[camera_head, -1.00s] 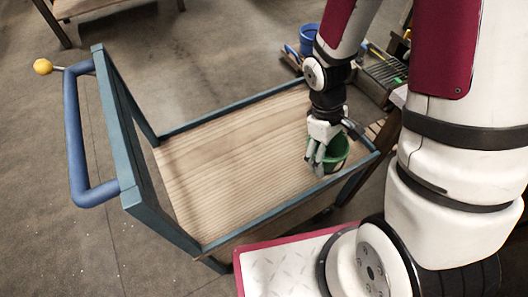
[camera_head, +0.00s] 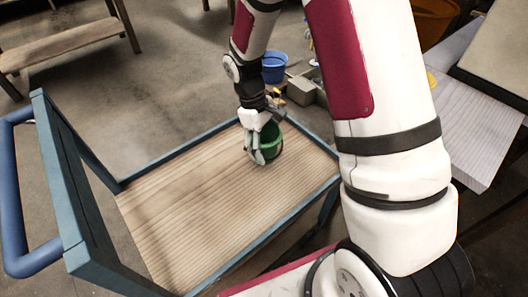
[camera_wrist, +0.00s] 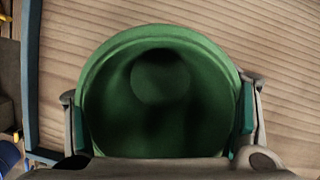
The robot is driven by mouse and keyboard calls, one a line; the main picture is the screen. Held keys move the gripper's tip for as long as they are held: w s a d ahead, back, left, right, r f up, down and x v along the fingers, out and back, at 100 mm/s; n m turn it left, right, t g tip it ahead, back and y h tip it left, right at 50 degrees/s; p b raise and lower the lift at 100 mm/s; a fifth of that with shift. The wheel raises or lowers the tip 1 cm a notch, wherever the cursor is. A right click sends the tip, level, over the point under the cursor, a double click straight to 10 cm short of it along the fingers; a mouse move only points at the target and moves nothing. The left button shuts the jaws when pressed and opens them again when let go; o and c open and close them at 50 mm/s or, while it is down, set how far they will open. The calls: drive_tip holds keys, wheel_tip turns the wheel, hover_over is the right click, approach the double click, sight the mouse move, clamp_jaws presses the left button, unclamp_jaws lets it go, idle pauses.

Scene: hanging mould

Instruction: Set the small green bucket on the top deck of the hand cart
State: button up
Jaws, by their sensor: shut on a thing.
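The small green bucket (camera_head: 270,141) is at the far right part of the hand cart's wooden top deck (camera_head: 190,205). My gripper (camera_head: 258,155) is shut on the bucket, with its fingers against the outside. In the wrist view I look down into the open, empty bucket (camera_wrist: 158,95), with a finger at its left and right sides and deck planks around it. The bucket looks upright. I cannot tell whether its base touches the deck or hangs just above it.
The deck has a blue raised rim (camera_head: 175,163) and a blue push handle (camera_head: 15,200) at the left. Most of the deck is bare. A blue bucket (camera_head: 274,68) and a grey box (camera_head: 306,90) stand beyond the cart. A wooden bench (camera_head: 60,48) is at the upper left.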

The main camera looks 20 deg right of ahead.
drive_tip(key=shift+w+a+f, duration=0.1)
drive_tip(key=shift+w+f, duration=0.15)
drive_tip(key=shift+w, duration=0.3)
wheel_tip(320, 180, down, 3)
drive_tip(key=shift+f+b, duration=0.1)
drive_tip(key=shift+b, duration=0.8)
drive_tip(key=shift+s, duration=0.1)
drive_tip(key=o, duration=1.3)
drive_tip(key=shift+c, duration=0.2)
drive_tip(key=p+v, duration=0.4)
drive_tip(key=v, duration=0.8)
